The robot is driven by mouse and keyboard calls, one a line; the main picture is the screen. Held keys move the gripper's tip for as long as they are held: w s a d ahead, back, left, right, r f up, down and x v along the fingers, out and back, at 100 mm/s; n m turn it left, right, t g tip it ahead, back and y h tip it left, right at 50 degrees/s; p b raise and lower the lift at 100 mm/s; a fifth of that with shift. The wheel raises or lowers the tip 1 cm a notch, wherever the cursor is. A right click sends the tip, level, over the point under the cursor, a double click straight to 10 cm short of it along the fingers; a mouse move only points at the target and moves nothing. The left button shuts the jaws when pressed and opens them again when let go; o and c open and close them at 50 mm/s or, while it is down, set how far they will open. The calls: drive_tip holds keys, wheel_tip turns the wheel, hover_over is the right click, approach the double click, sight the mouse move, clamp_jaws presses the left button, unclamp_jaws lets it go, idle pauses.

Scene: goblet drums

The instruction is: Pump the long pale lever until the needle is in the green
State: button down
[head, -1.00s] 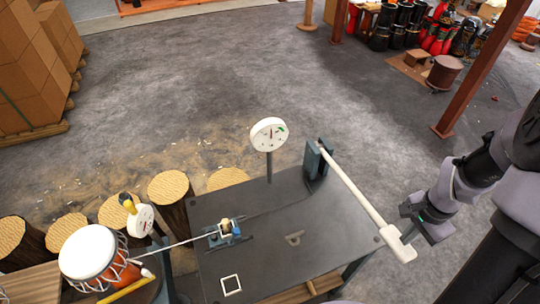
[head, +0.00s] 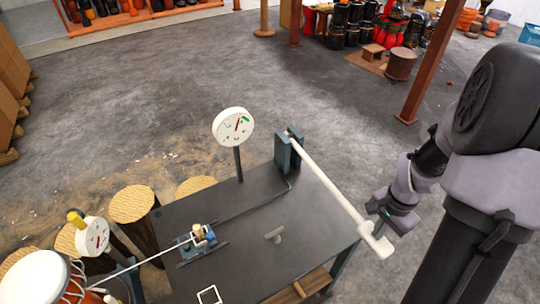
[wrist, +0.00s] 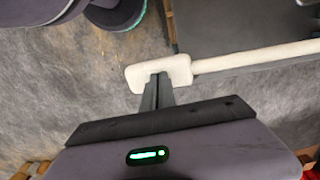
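The long pale lever (head: 335,183) runs from a blue-grey bracket (head: 287,152) down right to a thick crosspiece past the table's edge. This end also shows in the wrist view (wrist: 140,77). My gripper (head: 383,211) is at that end, its two dark fingers close together. In the wrist view the fingertips (wrist: 158,76) overlap the crosspiece and seem to touch it; no lever part is seen clamped between them. The round white gauge (head: 228,135) stands on a post. Its red needle (head: 237,125) points up, slightly right, just left of a green patch (head: 245,119).
The dark table (head: 240,225) carries a small blue clamp (head: 203,238) with a cord to a drum (head: 38,278). A second dial (head: 93,236) stands near the drum. Log stools (head: 133,203) line the left. The floor behind is open.

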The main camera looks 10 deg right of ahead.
wheel_tip(320, 180, down, 8)
drive_tip(key=b, duration=0.6)
drive_tip(key=shift+a+r, duration=0.1)
wheel_tip(320, 180, up, 18)
drive_tip(key=p, duration=1.4)
drive_tip(key=shift+s+d+r, duration=0.15)
drive_tip(key=shift+s+d, duration=0.15)
drive_tip(key=shift+s, duration=0.15)
wheel_tip(320, 180, up, 5)
drive_tip(key=p, duration=0.4)
drive_tip(key=w+a+r+n+t+b, duration=0.2)
drive_tip(key=a+r+n+b, duration=0.1)
drive_tip(key=a+b, duration=0.6)
drive_tip(key=s+a+r+n+t+y+b, duration=0.1)
drive_tip(key=s+a+n+t+b, duration=0.1)
drive_tip(key=a, duration=0.5)
drive_tip(key=s+a+n+t+y+b, duration=0.1)
drive_tip(key=s+a+n+b, duration=0.3)
drive_tip(key=s+a, duration=0.2)
drive_tip(key=shift+s+a+r+t, duration=0.25)
drive_tip(key=shift+a+r+t, duration=0.15)
drive_tip(key=shift+a, duration=0.75)
